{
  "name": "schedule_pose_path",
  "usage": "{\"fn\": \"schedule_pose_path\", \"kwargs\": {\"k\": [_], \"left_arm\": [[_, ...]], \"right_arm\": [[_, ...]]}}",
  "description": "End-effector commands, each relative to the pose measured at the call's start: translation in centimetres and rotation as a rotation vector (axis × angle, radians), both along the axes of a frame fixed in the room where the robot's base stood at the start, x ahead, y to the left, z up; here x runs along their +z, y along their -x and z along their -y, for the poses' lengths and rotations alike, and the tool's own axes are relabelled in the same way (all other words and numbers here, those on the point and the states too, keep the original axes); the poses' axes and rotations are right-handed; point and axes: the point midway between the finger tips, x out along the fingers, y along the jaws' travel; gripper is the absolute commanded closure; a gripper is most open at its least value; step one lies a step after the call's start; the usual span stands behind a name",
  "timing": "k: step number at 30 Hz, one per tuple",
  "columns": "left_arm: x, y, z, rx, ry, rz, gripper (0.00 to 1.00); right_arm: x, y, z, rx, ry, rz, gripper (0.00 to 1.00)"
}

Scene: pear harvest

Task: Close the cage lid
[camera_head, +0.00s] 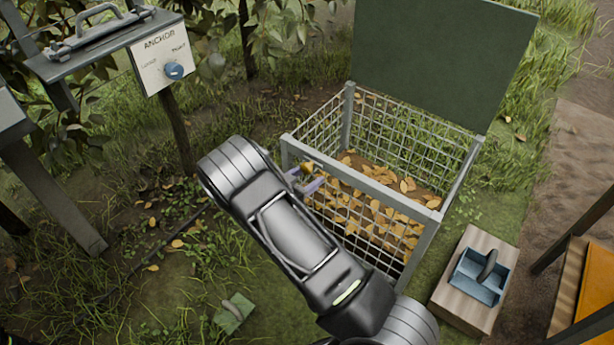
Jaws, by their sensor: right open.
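The wire cage (368,187) stands on the grass right of the middle, with leaves scattered inside it. Its dark green lid (440,62) stands up open at the back of the cage, and its upper edge is cut off by the frame. My right gripper (307,180) is open beside the cage's front left corner, near the top rim and well below the lid. I cannot tell whether its fingers touch the mesh. My right arm hides part of the cage's front lower left. My left gripper is not in view.
A wooden block (458,300) with a blue tray (478,280) stands right of the cage. An orange panel (592,285) is at lower right. A green plate (234,314) lies on the grass.

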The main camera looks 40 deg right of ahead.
Motion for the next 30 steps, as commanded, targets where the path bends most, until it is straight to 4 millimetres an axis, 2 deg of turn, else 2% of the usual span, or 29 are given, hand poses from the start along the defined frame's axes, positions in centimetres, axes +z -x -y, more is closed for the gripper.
{"fn": "schedule_pose_path", "kwargs": {"k": [13, 18, 26, 29, 30], "left_arm": [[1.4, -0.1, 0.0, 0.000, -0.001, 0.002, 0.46], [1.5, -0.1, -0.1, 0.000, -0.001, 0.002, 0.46], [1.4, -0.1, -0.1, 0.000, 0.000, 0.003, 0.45], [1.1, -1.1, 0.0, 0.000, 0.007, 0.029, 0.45], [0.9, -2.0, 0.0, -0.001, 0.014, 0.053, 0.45]], "right_arm": [[2.4, 1.6, -6.3, 0.004, 0.000, 0.005, 0.45], [2.7, 1.9, -7.1, 0.003, 0.002, 0.005, 0.45], [2.6, 1.9, -7.0, 0.003, 0.001, 0.003, 0.45], [1.7, 2.0, -7.0, 0.020, -0.010, -0.008, 0.45], [1.0, 2.0, -7.0, 0.033, -0.022, -0.018, 0.45]]}}
